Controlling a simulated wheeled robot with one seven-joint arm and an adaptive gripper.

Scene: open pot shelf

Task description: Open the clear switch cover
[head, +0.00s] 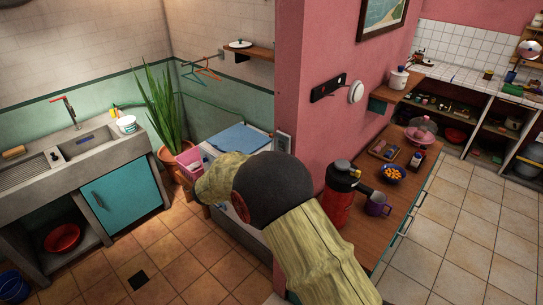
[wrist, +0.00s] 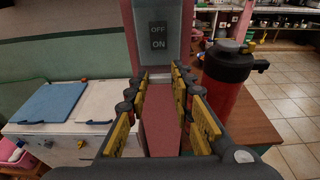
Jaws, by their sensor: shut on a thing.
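The switch (wrist: 158,35), a grey panel marked OFF and ON, is on the end of the pink wall, straight ahead in the wrist view. It also shows in the head view (head: 284,142), just above my arm. The clear cover is hard to make out against the panel; I cannot tell its angle. My gripper (wrist: 161,75) has its yellow-padded fingertips at the panel's lower edge, shut on the cover there, with pink wall showing between the fingers. In the head view my arm hides the gripper.
A red flask with a black top (wrist: 229,85) stands on the wooden counter (wrist: 262,135), close right of my gripper. A white chest (wrist: 95,105) with a blue board (wrist: 50,103) is at the left. A purple mug (head: 377,205) and a bowl of orange fruit (head: 392,174) are on the counter.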

